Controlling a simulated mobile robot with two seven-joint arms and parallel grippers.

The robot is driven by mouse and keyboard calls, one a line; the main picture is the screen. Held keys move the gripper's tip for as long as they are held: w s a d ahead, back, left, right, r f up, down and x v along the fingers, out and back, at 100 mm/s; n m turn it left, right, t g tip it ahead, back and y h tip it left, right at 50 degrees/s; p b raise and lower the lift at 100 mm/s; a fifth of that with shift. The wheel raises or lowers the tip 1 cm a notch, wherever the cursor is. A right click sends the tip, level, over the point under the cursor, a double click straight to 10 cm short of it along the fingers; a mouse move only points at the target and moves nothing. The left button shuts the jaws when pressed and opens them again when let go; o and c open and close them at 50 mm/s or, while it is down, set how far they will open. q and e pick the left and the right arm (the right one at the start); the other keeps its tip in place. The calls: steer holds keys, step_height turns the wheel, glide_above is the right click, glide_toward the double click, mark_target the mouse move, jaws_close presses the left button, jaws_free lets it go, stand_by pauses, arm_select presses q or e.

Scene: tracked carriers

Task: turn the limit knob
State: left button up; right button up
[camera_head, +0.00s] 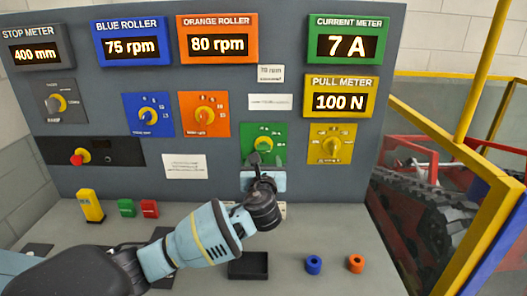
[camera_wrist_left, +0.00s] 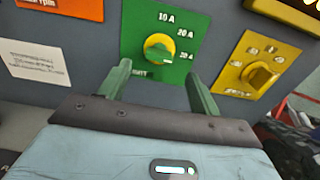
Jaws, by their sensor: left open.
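The limit knob (camera_head: 263,144) is a green knob on a yellow disc, on a green plate marked with amp values. In the left wrist view the knob (camera_wrist_left: 160,48) sits near the top middle, with 10 A, 20 A and a third mark around it. My left gripper (camera_head: 262,160) is just below and in front of the knob in the head view. In the left wrist view its fingers (camera_wrist_left: 159,70) are spread open, one toward each side of the knob, with nothing between them. I cannot tell whether they touch the plate. My right gripper is not in view.
The current meter (camera_head: 346,46) reads 7 A; the pull meter (camera_head: 340,98) reads 100 N. The yellow knob plate (camera_head: 316,158) is close on the right. A red button (camera_head: 80,157) is at left.

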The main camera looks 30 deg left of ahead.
mark_target(264, 150)
arm_select(q)
steer(key=shift+x, duration=3.4)
steer(key=shift+c, duration=0.2)
steer(key=c, duration=0.9)
